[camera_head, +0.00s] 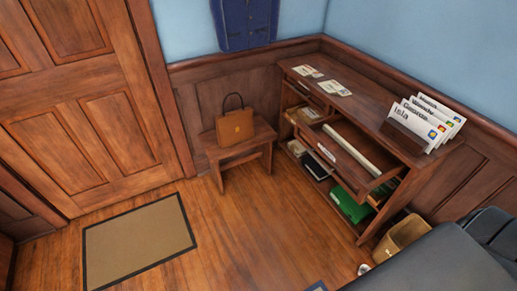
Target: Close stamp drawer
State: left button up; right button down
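A wooden desk-like cabinet (362,92) stands against the right wall. One wide drawer (345,160) under its top is pulled out toward the room, with a small white label on its front. Pale, paper-like contents show inside it. I cannot read the label, so I cannot tell if this is the stamp drawer. Another compartment or drawer (305,112) to its left holds pale items; how far it is open is unclear. Neither my left nor my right gripper is in view.
A brown bag (236,128) sits on a small wooden bench (262,148) left of the cabinet. A wooden rack holds cards (428,115) on top. A bin (402,238) and dark grey shape (435,262) occupy the lower right. The floor before the cabinet is mostly clear.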

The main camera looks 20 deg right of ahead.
aim_at(357, 162)
jog(key=u, duration=0.2)
jog(key=i, duration=0.85)
jog(key=z, duration=0.7)
